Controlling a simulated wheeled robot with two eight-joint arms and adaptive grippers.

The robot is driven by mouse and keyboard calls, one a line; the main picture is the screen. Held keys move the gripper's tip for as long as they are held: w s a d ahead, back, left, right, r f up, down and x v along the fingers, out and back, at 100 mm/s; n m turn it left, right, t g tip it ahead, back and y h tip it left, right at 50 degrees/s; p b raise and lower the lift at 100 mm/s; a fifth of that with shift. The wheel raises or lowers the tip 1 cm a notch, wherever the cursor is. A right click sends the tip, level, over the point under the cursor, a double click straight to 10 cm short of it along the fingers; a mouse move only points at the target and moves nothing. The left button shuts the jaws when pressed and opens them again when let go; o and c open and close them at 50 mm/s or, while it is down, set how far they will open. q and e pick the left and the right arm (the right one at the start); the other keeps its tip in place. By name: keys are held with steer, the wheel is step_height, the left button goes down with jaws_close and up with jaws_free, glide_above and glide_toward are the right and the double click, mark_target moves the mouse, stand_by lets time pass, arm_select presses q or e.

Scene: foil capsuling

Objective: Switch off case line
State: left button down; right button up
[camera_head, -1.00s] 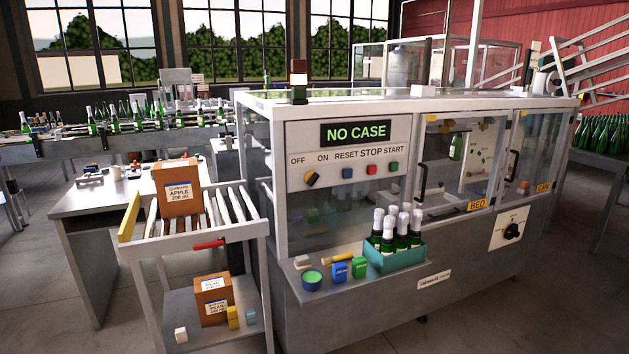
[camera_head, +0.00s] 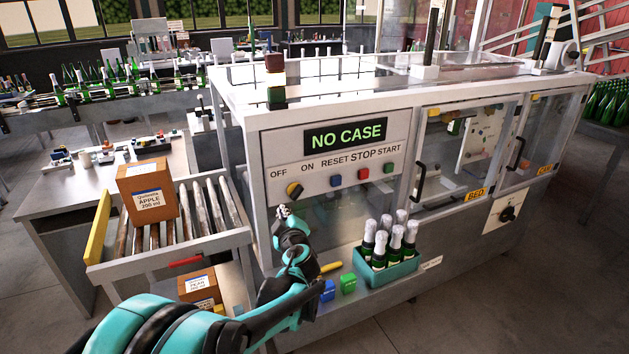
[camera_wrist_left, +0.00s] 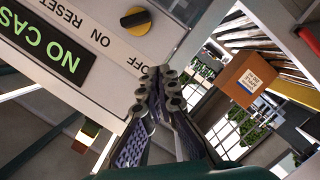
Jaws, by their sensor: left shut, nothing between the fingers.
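The display (camera_head: 346,134) reads NO CASE in green. My left gripper (camera_head: 283,211) is shut and empty, just below the switch in the head view. In the left wrist view its fingertips (camera_wrist_left: 160,76) are together, apart from the switch. My right gripper is not in view.
Blue, red and green buttons (camera_head: 363,174) sit right of the switch. A teal crate of bottles (camera_head: 390,272) stands on the ledge below. A roller stand (camera_head: 170,262) with an APPLE carton (camera_head: 148,192) is at left. A lamp stack (camera_head: 275,97) tops the machine.

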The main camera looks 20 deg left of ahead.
mark_target(288, 192)
arm_select(q)
steer(key=shift+w+d+r, duration=0.1)
steer(key=shift+w+r, duration=0.2)
steer(key=shift+w, duration=0.35)
steer(key=shift+w, duration=0.1)
steer(key=b+x, duration=0.1)
steer(key=x, duration=0.9)
steer(key=shift+w, duration=0.1)
steer(key=shift+w+d+f+b, duration=0.5)
steer(key=shift+w+d+f, duration=0.2)
steer(key=shift+f, duration=0.15)
steer(key=shift+w+d+f, duration=0.3)
steer(key=shift+d+f, duration=0.05)
steer(key=shift+n, duration=0.3)
